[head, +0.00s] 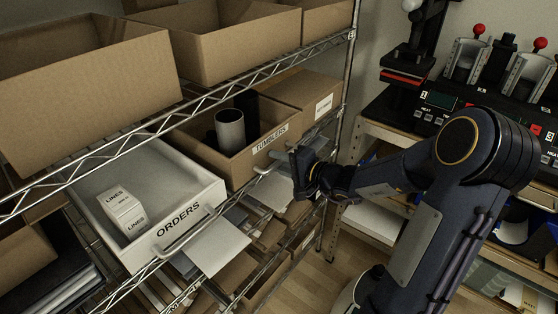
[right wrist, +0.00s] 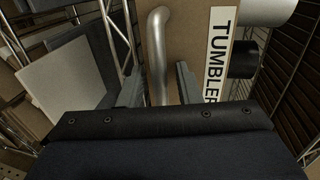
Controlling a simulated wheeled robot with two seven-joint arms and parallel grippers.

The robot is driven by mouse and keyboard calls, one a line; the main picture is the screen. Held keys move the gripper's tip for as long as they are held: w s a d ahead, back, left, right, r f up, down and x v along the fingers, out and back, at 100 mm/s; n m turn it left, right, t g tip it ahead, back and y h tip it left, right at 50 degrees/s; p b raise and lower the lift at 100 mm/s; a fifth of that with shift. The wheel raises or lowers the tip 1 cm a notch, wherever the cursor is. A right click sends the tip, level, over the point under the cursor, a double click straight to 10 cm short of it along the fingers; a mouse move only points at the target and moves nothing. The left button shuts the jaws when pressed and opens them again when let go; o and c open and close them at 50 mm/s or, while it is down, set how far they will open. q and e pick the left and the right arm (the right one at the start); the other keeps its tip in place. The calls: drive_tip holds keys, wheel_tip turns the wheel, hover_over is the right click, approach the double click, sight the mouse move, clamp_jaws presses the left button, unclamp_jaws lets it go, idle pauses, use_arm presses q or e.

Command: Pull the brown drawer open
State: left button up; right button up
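The brown drawer (head: 228,158), labelled TUMBLERS, is on the middle shelf, its inside partly showing with a white tumbler (head: 230,129) and a dark one in it. Its front also shows in the right wrist view (right wrist: 190,30), with the silver handle (right wrist: 158,55) standing out from it. My right gripper (head: 285,163) is at the drawer's front. My left gripper is in neither view.
A white drawer (head: 178,232) labelled ORDERS, with small boxes in it, sticks out to the left. Cardboard boxes (head: 90,80) fill the shelf above. The wire shelf rim (head: 200,97) runs above the drawers. A bench with a press (head: 405,75) stands at the right.

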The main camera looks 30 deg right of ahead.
drive_tip(key=shift+c, duration=0.2)
clamp_jaws()
drive_tip(key=shift+s+d+f, duration=0.1)
drive_tip(key=shift+s, duration=0.1)
drive_tip(key=f+b+v, duration=0.2)
drive_tip(key=b+v, duration=0.1)
drive_tip(key=v, duration=0.8)
drive_tip(key=s+f+b+v, duration=0.1)
drive_tip(key=f+b+v, duration=0.2)
drive_tip(key=v, duration=0.9)
drive_tip(key=shift+s+d+b, duration=0.3)
drive_tip(key=shift+d+b, duration=0.05)
drive_tip(key=shift+b, duration=0.25)
drive_tip(key=shift+r, duration=0.15)
